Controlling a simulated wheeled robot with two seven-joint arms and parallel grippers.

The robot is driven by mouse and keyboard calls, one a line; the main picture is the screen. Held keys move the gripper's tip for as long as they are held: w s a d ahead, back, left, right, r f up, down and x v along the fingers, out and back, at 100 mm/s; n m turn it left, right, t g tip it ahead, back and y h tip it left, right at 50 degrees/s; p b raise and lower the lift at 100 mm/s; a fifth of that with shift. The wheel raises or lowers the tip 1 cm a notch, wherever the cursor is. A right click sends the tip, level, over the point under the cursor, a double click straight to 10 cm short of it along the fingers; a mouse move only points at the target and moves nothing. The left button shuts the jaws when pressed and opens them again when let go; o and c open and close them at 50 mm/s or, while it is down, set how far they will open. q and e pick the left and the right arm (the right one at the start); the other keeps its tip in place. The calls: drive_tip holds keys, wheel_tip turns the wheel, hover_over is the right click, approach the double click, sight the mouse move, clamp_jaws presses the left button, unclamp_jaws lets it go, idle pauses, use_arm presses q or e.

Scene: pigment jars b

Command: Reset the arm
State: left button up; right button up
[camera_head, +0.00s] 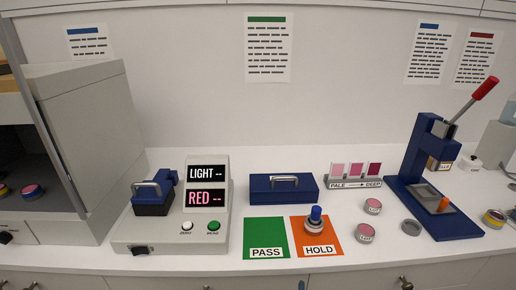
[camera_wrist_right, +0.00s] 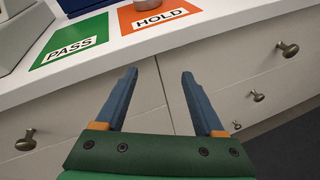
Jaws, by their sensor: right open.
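My right gripper (camera_wrist_right: 158,95) shows in the right wrist view. Its two blue-grey fingers are apart with nothing between them. It is in front of the counter's front edge, over the drawer fronts, apart from everything on the counter. Neither gripper shows in the head view, so my left gripper is not in view.
The counter holds a green PASS mat (camera_head: 266,238), an orange HOLD mat (camera_head: 333,247) with a blue-topped jar (camera_head: 315,217), a meter (camera_head: 205,215), a blue case (camera_head: 284,189), a blue press (camera_head: 420,175), and pink-topped jars (camera_head: 365,233). Drawer knobs (camera_wrist_right: 287,49) stick out below.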

drive_tip(key=s+d+f+m+g+y, duration=0.15)
drive_tip(key=s+f+m+g, duration=0.4)
drive_tip(key=f, duration=0.55)
drive_tip(key=s+d+f+m+g, duration=0.2)
drive_tip(key=s+f+m+g, duration=0.1)
drive_tip(key=s+f+m, duration=0.55)
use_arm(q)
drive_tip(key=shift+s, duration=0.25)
use_arm(e)
drive_tip(key=s+f+m+g, duration=0.1)
drive_tip(key=s+f+m, duration=0.2)
drive_tip(key=s, duration=0.4)
drive_tip(key=s+d+f+m+g+y, duration=0.1)
drive_tip(key=s+f+m+g, duration=0.1)
drive_tip(key=s+f+m, duration=0.2)
drive_tip(key=s+f+m+g, duration=0.1)
drive_tip(key=s+f+m, duration=0.2)
drive_tip(key=s+m, duration=0.4)
drive_tip(key=s, duration=0.3)
drive_tip(key=shift+d+f, duration=0.3)
drive_tip(key=shift+f, duration=0.1)
drive_tip(key=shift+g+y, duration=0.25)
